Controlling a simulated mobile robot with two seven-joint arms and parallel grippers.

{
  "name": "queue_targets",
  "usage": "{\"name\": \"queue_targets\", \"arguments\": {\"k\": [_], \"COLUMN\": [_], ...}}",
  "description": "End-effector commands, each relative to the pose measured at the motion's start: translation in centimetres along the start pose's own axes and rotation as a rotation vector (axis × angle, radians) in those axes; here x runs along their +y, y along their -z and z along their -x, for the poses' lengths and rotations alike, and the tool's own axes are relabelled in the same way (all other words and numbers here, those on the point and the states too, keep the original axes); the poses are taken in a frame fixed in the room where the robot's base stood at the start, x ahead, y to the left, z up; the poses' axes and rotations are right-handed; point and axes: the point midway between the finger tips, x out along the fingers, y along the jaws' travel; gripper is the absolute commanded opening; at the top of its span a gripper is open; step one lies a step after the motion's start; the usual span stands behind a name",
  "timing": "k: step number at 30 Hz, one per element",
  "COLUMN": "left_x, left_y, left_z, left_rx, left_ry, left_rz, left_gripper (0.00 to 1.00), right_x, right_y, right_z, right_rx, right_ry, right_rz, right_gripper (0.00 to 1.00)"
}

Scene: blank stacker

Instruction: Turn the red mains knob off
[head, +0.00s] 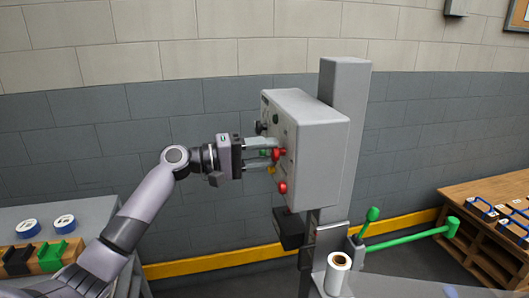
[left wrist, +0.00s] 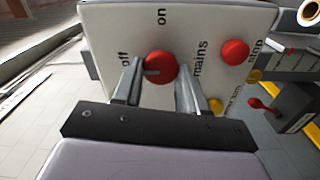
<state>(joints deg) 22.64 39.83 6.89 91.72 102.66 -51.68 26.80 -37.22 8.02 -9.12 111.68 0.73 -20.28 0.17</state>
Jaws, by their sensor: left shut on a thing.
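The control box (head: 318,145) is a light grey panel on a post, with its face turned to the left in the head view. The red mains knob (head: 279,154) is on that face, and it also shows in the left wrist view (left wrist: 161,66) beside the words "off", "on" and "mains". A grey mark on the knob lies on its left side, toward "off". My left gripper (head: 268,152) has its fingers on either side of the knob and is shut on it. My right gripper is not in view.
A red stop button (left wrist: 235,52) and yellow parts (left wrist: 254,76) sit close to the knob. A grey post (head: 343,90) backs the box. A green lever (head: 410,238) sticks out lower right. A wooden bench (head: 490,240) stands at right, and a grey table (head: 95,212) at left.

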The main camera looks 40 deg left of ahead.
Motion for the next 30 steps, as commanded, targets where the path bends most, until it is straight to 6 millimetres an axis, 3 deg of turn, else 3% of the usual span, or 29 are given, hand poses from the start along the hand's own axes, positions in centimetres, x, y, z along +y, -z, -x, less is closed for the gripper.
{"name": "queue_targets", "arguments": {"k": [2, 3, 5, 16, 30], "left_x": [0.0, 0.0, 0.0, -0.2, -0.2], "left_y": [0.0, 0.0, 0.0, 0.0, 0.0], "left_z": [0.0, 0.0, 0.0, 0.5, 6.5], "left_rx": [0.001, 0.001, 0.001, 0.001, 0.001], "left_ry": [-0.001, -0.001, -0.001, 0.000, 0.000], "left_rz": [0.004, 0.004, 0.004, 0.001, 0.003], "left_gripper": [0.11, 0.51, 0.67, 0.67, 0.67], "right_x": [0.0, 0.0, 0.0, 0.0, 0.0], "right_y": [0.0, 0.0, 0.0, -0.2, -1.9], "right_z": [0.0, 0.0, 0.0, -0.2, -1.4], "right_rx": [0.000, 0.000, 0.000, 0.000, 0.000], "right_ry": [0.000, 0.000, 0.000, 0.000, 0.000], "right_rz": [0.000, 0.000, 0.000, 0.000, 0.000], "right_gripper": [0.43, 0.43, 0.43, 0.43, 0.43]}}
